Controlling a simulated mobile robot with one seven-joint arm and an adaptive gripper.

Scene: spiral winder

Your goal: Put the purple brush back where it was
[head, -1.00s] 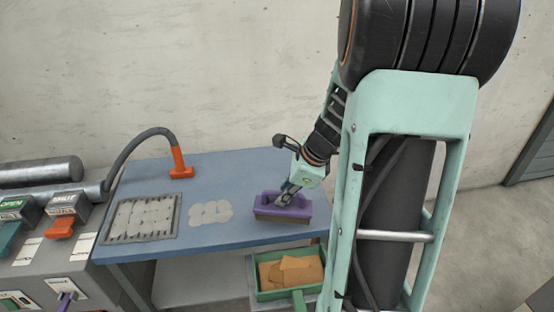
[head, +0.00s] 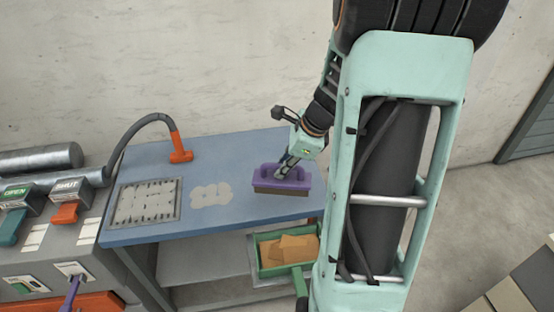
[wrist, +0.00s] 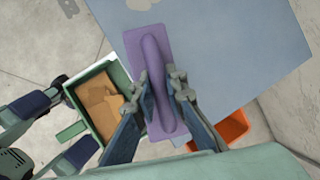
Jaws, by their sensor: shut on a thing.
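The purple brush (head: 281,180) is at the right end of the blue table, bristles down, with its handle up. My gripper (head: 283,169) is shut on the brush's handle. In the wrist view the purple brush (wrist: 154,60) lies between the two fingers of my gripper (wrist: 160,95), its long back reaching past them toward the table. In the head view the bristles are at or just above the table top; I cannot tell whether they touch.
The blue table (head: 230,230) also bears a slotted grate (head: 148,201), a pale patch (head: 211,194) and an orange hose nozzle (head: 180,150). A green bin (head: 262,268) with brown pieces sits below the table's front edge. An orange container (wrist: 232,128) shows in the wrist view. Levers (head: 65,212) stand at left.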

